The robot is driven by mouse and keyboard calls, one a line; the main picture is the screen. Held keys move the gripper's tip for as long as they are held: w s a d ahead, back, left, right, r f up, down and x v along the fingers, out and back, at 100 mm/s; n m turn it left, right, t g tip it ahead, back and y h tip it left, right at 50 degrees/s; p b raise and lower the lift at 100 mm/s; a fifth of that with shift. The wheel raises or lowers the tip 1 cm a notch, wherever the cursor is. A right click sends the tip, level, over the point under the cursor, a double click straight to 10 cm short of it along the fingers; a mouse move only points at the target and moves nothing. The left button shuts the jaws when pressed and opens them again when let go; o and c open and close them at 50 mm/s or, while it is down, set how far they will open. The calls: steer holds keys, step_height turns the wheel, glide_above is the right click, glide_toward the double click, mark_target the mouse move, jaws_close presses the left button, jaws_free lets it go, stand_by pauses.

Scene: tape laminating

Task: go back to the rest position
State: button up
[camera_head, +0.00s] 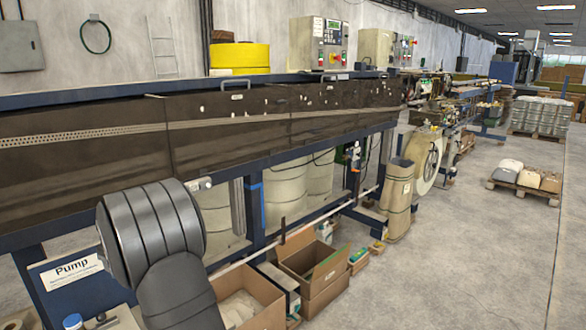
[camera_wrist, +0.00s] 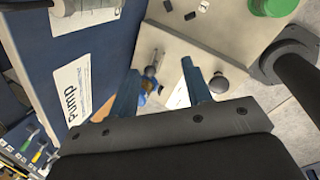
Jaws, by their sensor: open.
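My gripper (camera_wrist: 160,77) shows in the wrist view with its two blue fingers apart and nothing held between them. I cannot tell how far above these the fingertips are. A blue panel with a white Pump label (camera_wrist: 75,92) lies left of the fingers, and the label also shows in the head view (camera_head: 75,269). In the head view my dark arm fills the lower left, and the gripper itself cannot be seen.
An open cardboard box (camera_head: 312,272) stands on the floor to the right. A green cap (camera_wrist: 274,6) and a dark round part lie at the wrist view's right. The right floor is mostly clear.

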steer(key=w+d+f+n+t+h, duration=0.2)
steer(key=w+d+f+n, duration=0.1)
steer(key=w+f, duration=0.4)
steer(key=shift+w+d+f+n, duration=0.3)
steer(key=shift+f+n, duration=0.5)
steer(key=shift+f, duration=0.95)
stand_by(1.0)
